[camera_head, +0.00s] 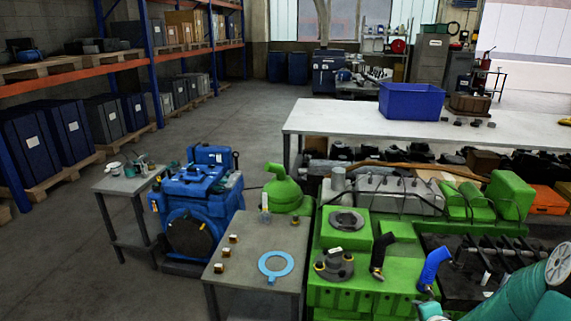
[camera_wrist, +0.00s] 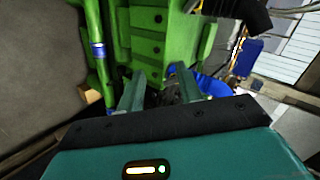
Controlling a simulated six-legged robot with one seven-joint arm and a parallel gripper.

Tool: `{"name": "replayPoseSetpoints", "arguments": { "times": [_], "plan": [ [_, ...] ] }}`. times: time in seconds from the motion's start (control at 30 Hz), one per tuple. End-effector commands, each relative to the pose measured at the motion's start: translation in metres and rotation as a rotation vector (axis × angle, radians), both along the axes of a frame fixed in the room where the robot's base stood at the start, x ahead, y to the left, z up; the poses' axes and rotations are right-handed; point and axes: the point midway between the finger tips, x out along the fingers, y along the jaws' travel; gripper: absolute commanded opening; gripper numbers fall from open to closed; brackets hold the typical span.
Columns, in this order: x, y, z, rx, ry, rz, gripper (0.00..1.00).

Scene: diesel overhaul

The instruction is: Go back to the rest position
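My gripper (camera_wrist: 160,84) shows in the wrist view with its two fingers apart and nothing seen between them. Behind the fingers are the green engine block (camera_wrist: 148,38) and a dark round part. In the head view, my teal arm reaches in from the lower right corner, to the right of the green engine block (camera_head: 345,297); my fingers cannot be made out there.
A long white bench (camera_head: 340,115) carries a blue crate (camera_head: 407,101). A blue machine (camera_head: 195,205) stands further left. The aisle floor by the shelves is clear.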

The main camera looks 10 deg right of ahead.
Motion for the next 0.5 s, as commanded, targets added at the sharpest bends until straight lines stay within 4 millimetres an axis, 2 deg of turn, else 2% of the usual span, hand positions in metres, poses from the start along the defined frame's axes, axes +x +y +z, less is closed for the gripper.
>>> {"name": "replayPoseSetpoints", "arguments": {
  "times": [0.03,0.27,0.5],
  "plan": [
    [0.005,0.008,0.016,-0.079,0.046,0.045,0.35],
    [0.005,0.046,0.075,-0.376,0.253,0.223,0.35],
    [-0.014,0.102,0.141,-0.597,0.412,0.419,0.35]
  ]
}}
